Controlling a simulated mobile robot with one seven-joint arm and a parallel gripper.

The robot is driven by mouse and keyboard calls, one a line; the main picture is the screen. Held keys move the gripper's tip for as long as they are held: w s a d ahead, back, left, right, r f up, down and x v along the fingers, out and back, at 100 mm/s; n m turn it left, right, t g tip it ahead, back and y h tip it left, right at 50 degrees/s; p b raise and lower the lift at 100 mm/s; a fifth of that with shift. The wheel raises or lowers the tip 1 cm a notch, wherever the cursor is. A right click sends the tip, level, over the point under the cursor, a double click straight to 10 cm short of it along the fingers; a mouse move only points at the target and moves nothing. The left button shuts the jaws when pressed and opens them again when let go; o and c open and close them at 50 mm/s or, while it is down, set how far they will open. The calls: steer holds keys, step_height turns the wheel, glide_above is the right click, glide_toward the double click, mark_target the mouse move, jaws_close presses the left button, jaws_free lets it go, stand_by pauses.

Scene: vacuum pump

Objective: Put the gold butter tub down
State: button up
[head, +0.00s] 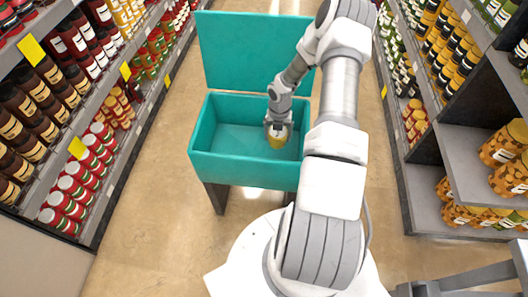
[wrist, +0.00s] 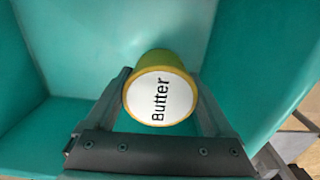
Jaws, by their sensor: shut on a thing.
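The gold butter tub has a white lid marked "Butter" and a gold side. In the wrist view the tub (wrist: 160,97) sits between my gripper's two fingers (wrist: 160,105), which are shut on it. In the head view the tub (head: 277,139) is within the teal bin (head: 245,172), right of its middle, below my gripper (head: 278,128). The bin is open, with its teal lid raised at the back. I cannot tell whether the tub touches the bin floor.
The bin's floor is bare to the left of the tub. The bin stands on dark legs (head: 216,198) in the aisle. Shelves of jars and bottles line the left (head: 75,190) and right (head: 455,165) sides. The bin walls rise close around my gripper.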

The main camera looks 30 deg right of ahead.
step_height(320, 180, down, 8)
steer(key=shift+b, duration=1)
steer(key=shift+f, duration=0.15)
steer(key=o, duration=1.4)
step_height(320, 180, up, 12)
steer(key=p, duration=0.3)
steer(key=shift+p, duration=0.35)
